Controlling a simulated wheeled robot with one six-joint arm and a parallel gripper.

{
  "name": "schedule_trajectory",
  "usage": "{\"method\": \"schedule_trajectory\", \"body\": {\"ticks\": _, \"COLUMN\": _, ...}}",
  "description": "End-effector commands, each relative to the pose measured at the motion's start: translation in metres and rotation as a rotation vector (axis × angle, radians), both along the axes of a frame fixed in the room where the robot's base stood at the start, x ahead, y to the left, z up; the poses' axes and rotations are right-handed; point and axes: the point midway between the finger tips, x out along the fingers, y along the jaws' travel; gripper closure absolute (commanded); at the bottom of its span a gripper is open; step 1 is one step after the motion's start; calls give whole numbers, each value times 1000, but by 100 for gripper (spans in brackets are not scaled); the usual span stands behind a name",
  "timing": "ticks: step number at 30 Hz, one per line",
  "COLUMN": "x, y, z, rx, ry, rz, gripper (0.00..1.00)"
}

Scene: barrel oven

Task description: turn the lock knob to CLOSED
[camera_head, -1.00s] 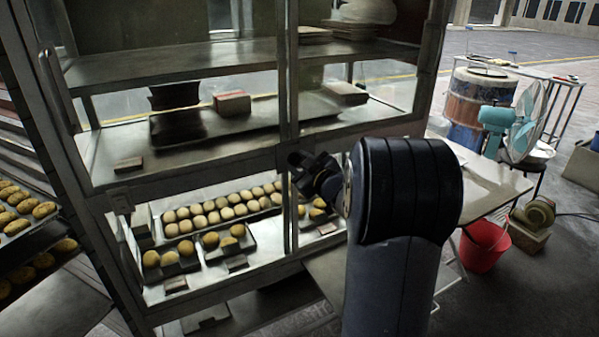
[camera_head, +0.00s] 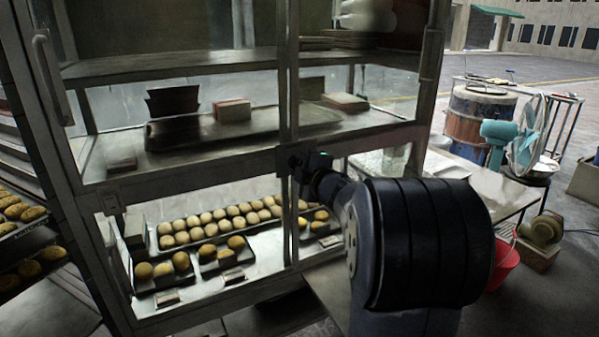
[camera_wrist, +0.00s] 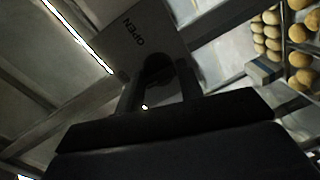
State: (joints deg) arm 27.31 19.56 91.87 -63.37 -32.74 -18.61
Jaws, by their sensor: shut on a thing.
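The lock knob (camera_wrist: 156,68) is a dark round shape on a pale plate (camera_wrist: 118,42) in the wrist view. The word OPEN is printed on the plate and appears rotated, nearly upside down. My gripper (camera_wrist: 160,84) has a finger on each side of the knob and is shut on it. In the head view my gripper (camera_head: 300,166) is at the middle post of the glass cabinet (camera_head: 284,80). The knob itself is hidden there behind my gripper. No CLOSED marking is readable, and the knob's exact angle is too dark to tell.
Trays of buns (camera_head: 215,223) sit behind the lower glass. Boxes (camera_head: 231,110) stand on the shelf above. A side table (camera_head: 500,190), a red bucket (camera_head: 508,262) and a turquoise fan (camera_head: 525,130) stand to the right.

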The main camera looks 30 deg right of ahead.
Motion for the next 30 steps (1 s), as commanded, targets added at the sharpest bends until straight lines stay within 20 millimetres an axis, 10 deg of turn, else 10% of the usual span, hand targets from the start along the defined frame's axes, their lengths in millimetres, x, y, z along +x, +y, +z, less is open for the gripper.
{"method": "schedule_trajectory", "body": {"ticks": 21, "x": 0, "y": 0, "z": 4, "rx": -80, "ry": -9, "rz": 0, "gripper": 87}}
{"method": "schedule_trajectory", "body": {"ticks": 22, "x": 0, "y": 0, "z": 4, "rx": -79, "ry": -9, "rz": 0, "gripper": 64}}
{"method": "schedule_trajectory", "body": {"ticks": 30, "x": 0, "y": 0, "z": 2, "rx": -77, "ry": -6, "rz": 0, "gripper": 45}}
